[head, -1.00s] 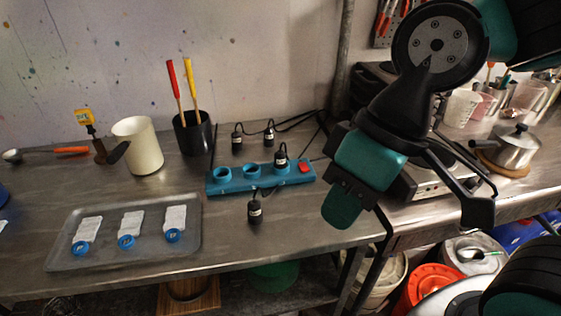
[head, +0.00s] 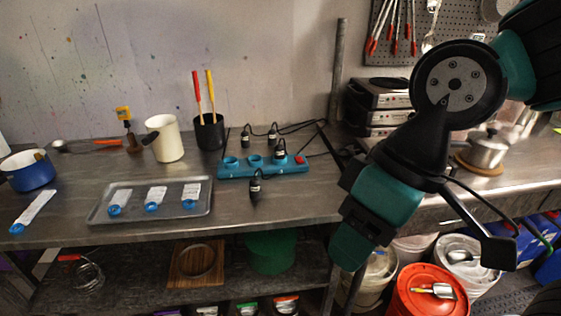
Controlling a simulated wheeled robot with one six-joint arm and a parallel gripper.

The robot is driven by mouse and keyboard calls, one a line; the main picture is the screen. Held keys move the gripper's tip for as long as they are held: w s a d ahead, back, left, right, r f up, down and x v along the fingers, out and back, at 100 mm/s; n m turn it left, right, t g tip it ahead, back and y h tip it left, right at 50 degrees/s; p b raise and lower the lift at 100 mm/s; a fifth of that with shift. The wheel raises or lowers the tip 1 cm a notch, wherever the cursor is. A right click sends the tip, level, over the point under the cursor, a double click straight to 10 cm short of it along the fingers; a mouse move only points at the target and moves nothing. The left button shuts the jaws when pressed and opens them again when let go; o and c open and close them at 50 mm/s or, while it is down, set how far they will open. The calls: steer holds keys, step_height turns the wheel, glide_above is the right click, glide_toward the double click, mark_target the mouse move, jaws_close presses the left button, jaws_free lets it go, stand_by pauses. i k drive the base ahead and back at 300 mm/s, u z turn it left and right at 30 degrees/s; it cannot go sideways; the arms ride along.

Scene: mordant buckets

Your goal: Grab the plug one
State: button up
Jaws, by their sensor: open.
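A blue power strip (head: 228,171) lies on the steel table, with a red switch at its right end and open sockets at its left. One black plug (head: 280,147) stands upright in the socket nearest the switch. Two more black plugs, one to the left (head: 245,138) and one nearer the middle (head: 271,134), stand behind the strip. Another black plug (head: 256,186) is on the table in front of it. All look alike at this size. My gripper (head: 352,246) is open, teal and black, pointing down at the right, apart from every plug.
A grey tray (head: 104,212) with several blue-ended white tags lies left of the strip. A cream jug (head: 164,139) and a black holder (head: 210,136) with red and yellow handles stand behind. Black cords run behind the strip. Buckets, including an orange one (head: 414,306), stand at lower right.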

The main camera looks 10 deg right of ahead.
mark_target(279, 150)
steer(key=u, duration=0.25)
steer(key=i, duration=1.35)
steer(key=z, duration=0.45)
